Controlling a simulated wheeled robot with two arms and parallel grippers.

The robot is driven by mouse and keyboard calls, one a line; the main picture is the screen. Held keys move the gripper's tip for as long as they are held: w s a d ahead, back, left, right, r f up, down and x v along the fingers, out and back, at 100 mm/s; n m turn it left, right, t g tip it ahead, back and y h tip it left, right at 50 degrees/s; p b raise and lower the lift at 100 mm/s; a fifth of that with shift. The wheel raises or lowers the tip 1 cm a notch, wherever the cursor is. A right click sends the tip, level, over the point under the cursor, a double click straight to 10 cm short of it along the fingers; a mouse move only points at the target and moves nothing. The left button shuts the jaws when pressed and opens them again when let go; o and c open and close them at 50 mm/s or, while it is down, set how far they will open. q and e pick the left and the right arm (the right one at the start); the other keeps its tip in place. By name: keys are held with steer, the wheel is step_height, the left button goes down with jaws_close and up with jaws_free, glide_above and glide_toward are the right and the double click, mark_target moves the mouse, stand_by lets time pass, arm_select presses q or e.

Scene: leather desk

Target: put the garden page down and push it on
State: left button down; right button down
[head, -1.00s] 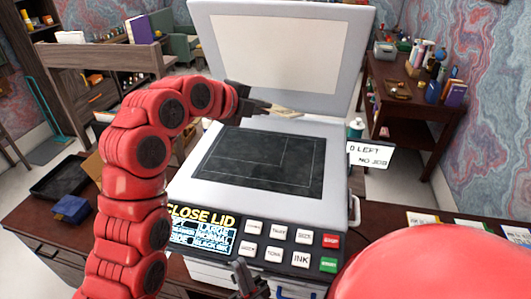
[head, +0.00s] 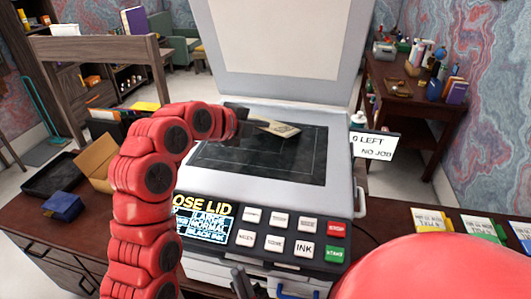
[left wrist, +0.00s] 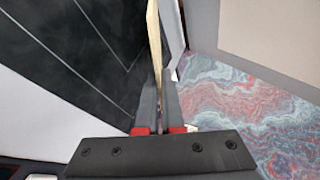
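The garden page (head: 276,127) is a small tan sheet with a darker picture on it, in the head view. My left gripper (head: 248,118) is shut on its edge and holds it over the far part of the copier's dark glass (head: 250,155). In the left wrist view the page (left wrist: 154,40) shows edge-on, a thin cream strip between the fingers (left wrist: 160,105), with the glass to the left. Whether it touches the glass I cannot tell. The copier lid (head: 285,45) stands open. My right gripper (head: 243,284) is low by the copier's front, its fingertips unclear.
The button panel (head: 290,236) reads close lid on its display (head: 203,222). A small sign (head: 372,146) stands at the copier's right. A dark tray (head: 55,175), a blue box (head: 63,207) and a cardboard box (head: 97,158) are left. Several labelled cards (head: 478,225) lie right.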

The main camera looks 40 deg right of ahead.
arm_select(q)
steer(key=shift+s, duration=0.1)
steer(key=c, duration=1.2)
jaws_free()
steer(key=shift+a+r, duration=0.1)
steer(key=shift+a, duration=0.1)
steer(key=b+v, duration=0.2)
steer(key=v, duration=0.5)
steer(key=shift+a+r, duration=0.2)
steer(key=shift+a, duration=0.1)
